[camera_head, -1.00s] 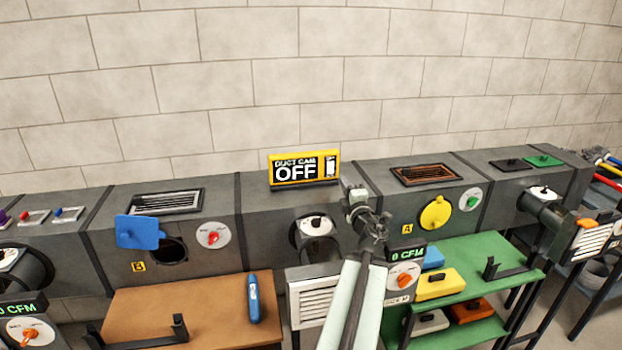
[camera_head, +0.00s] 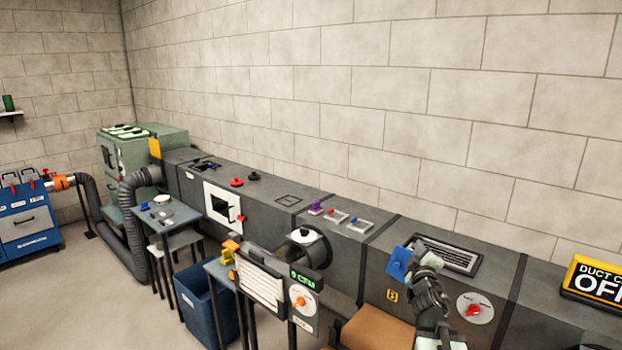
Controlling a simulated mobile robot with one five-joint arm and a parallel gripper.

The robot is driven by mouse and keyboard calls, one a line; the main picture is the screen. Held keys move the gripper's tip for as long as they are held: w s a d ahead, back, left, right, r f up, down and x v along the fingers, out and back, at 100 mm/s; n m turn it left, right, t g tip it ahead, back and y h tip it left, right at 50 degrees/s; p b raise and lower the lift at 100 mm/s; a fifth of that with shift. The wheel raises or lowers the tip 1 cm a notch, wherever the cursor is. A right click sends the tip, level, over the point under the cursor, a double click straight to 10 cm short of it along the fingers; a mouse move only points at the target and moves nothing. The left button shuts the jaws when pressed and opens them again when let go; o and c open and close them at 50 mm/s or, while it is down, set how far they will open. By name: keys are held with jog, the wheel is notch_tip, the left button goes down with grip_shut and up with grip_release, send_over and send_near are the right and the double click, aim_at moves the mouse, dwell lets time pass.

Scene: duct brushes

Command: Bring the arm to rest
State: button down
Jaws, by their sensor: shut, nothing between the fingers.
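My gripper (camera_head: 424,262) is shut and empty at the lower right of the head view. It is raised in front of the duct (camera_head: 300,216), and in the picture it overlaps the right edge of the blue cover (camera_head: 399,263) beside the vent grille. I cannot tell whether it touches the cover. My arm comes up from the bottom edge and partly hides the duct's front near the B label (camera_head: 392,296).
The red-knob dial (camera_head: 474,309) and yellow OFF sign (camera_head: 594,280) are to the right. A brown table (camera_head: 372,330) is below. A panel with an orange knob (camera_head: 301,298) and a blue bin (camera_head: 205,303) stand left. The floor at far left is open.

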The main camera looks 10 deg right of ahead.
jog(key=a+f+m+g+y, duration=0.15)
jog(key=a+f+g, duration=0.25)
jog(key=a+f, duration=0.45)
jog(key=a+f+m+g+y, duration=0.1)
jog(key=a+f+m+g, duration=0.3)
jog(key=a, duration=0.7)
jog(key=s+a+f+m+g+y, duration=0.1)
jog(key=s+a+f+g, duration=0.3)
jog(key=s, duration=0.5)
jog(key=s+a+f+m+g+y, duration=0.1)
jog(key=s+a+f+g, duration=0.3)
jog(key=s, duration=0.5)
notch_tip(320, 180, down, 2)
jog(key=shift+s+a+f+g+y+p, duration=0.15)
jog(key=shift+s+f+g+y+p, duration=0.2)
jog(key=shift+g+y, duration=0.4)
jog(key=shift+r+m, duration=0.1)
jog(key=shift+m, duration=0.15)
